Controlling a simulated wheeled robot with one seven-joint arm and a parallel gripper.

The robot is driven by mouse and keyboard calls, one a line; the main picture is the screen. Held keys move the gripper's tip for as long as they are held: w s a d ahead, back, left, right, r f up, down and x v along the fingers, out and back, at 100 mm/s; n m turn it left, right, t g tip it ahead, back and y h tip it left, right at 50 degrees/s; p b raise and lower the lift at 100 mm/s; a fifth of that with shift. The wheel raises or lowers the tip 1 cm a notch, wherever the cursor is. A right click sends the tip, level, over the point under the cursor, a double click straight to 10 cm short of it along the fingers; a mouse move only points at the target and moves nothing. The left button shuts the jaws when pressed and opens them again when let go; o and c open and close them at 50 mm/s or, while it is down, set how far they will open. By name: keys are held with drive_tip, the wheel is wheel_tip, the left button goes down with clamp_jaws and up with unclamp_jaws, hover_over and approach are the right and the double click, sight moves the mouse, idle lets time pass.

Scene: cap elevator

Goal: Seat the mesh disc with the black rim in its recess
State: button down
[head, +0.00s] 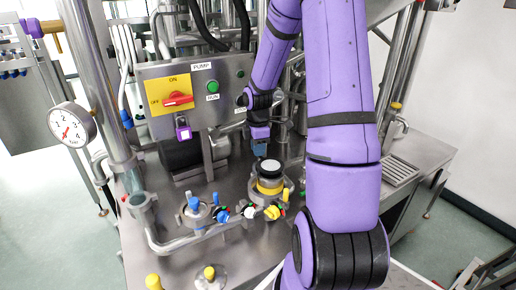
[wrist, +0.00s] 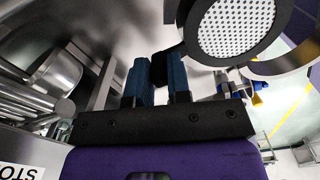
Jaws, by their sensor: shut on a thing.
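The mesh disc (wrist: 236,28) has a white perforated face, a wide black rim and a black tab. My gripper (wrist: 157,68) has its blue fingers shut on the tab, with the disc out beyond the fingertips. In the head view the disc (head: 269,166) shows as a pale face in a black ring, just in front of my gripper (head: 260,148). It is over a round metal fitting (head: 286,191) with a yellow band. In the wrist view a curved metal ring (wrist: 287,67) shows beside the rim, offset from it. The recess is hidden; I cannot tell whether the disc touches the fitting.
Small valves with blue (head: 194,203) and yellow (head: 272,212) handles stand left and in front of the fitting. The pump panel (head: 196,95) with a red switch stands behind left. Pipes rise behind my gripper. The steel top at right holds a drain grate (head: 400,170).

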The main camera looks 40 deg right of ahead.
drive_tip(key=shift+f, duration=0.7)
idle(0.4)
drive_tip(key=c, duration=1)
unclamp_jaws()
drive_tip(key=shift+r, duration=3.5)
